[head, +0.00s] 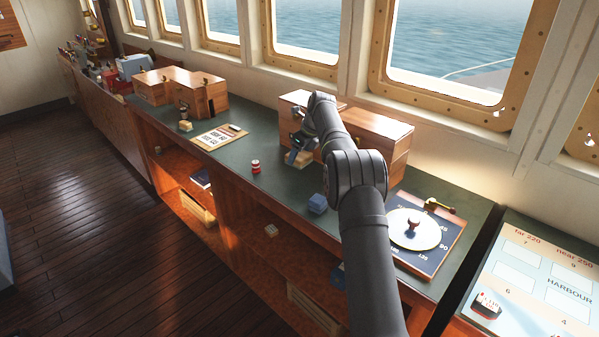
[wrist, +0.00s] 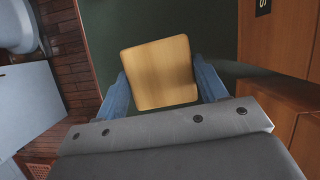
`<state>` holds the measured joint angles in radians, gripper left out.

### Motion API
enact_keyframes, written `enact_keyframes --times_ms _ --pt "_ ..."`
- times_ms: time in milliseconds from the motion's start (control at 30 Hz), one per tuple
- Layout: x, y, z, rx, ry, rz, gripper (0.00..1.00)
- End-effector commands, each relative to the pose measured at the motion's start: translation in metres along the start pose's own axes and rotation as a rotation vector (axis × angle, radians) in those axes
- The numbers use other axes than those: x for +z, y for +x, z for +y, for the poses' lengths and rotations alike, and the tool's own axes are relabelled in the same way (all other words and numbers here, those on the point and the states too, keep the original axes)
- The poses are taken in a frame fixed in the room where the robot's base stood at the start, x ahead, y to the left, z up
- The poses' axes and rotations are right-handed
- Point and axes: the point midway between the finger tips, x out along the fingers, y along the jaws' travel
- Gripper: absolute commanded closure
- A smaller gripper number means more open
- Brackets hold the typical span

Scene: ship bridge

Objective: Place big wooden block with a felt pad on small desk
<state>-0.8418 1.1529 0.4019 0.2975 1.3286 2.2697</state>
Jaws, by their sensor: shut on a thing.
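My gripper (head: 301,147) is over the green counter top, in front of a wooden chest. In the wrist view its two blue fingers (wrist: 162,80) are shut on the opposite sides of a pale wooden block (wrist: 158,70). In the head view the block (head: 298,158) shows only partly below the gripper; I cannot tell whether it touches the counter. No felt pad shows on its visible face. A smaller wooden block (head: 186,126) stands further left on the counter. I cannot tell for sure which thing is the small desk.
The green counter (head: 270,187) holds a blue block (head: 317,204), a red-and-white piece (head: 256,167), a clipboard (head: 220,137) and a round dial board (head: 414,232). Wooden chests (head: 380,131) stand along the window wall, with others (head: 182,90) further left. Open shelves lie below the front edge.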

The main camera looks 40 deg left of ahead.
Motion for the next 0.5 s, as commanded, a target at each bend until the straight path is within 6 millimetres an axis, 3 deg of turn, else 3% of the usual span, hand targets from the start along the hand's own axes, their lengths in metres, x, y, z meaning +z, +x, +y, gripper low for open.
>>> enact_keyframes --times_ms 500 --pt "-0.023 0.055 0.000 -0.002 0.000 0.000 0.59"
